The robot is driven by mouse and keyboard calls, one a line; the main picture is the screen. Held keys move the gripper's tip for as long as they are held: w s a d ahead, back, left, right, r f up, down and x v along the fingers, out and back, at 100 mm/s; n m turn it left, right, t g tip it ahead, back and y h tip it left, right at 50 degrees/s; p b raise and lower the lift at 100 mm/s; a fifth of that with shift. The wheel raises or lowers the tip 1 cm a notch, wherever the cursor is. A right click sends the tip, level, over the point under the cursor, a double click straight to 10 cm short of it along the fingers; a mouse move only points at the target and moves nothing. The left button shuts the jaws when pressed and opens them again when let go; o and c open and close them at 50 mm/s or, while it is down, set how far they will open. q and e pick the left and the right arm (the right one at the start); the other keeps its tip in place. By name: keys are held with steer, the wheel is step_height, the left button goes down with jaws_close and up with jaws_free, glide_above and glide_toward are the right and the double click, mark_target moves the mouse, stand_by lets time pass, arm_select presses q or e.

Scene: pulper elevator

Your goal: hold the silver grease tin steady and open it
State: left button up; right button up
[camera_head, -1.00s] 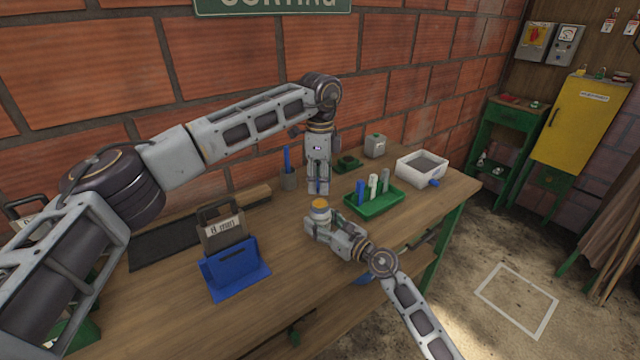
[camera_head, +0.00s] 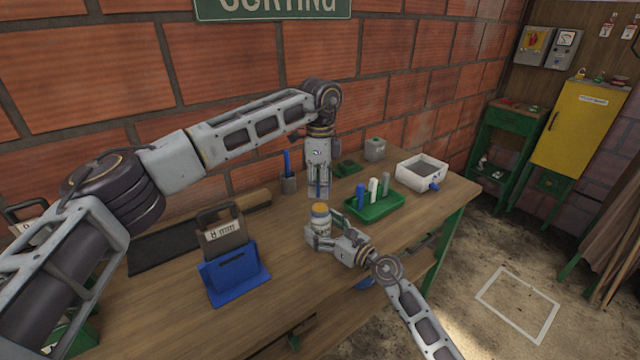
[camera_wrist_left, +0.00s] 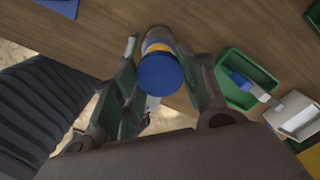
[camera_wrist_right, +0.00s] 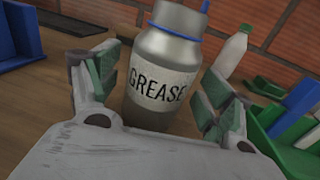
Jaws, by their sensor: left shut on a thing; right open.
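The silver grease tin (camera_head: 320,221) stands upright on the workbench, its top showing orange-yellow. The right wrist view shows its GREASE label (camera_wrist_right: 160,85) and a blue ring at its shoulder. My left gripper (camera_head: 318,194) points down above the tin, shut on a round blue lid (camera_wrist_left: 160,74). The lid is held apart from the tin, over the orange mouth (camera_wrist_left: 158,47). My right gripper (camera_head: 323,232) is open, low at the tin, with a finger on either side; a gap shows at the left finger. The tin's top is cut off in the right wrist view.
A white box (camera_head: 405,178) is farther right. The front bench top is clear.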

steer(key=shift+v, duration=5.5)
steer(key=shift+s, duration=0.1)
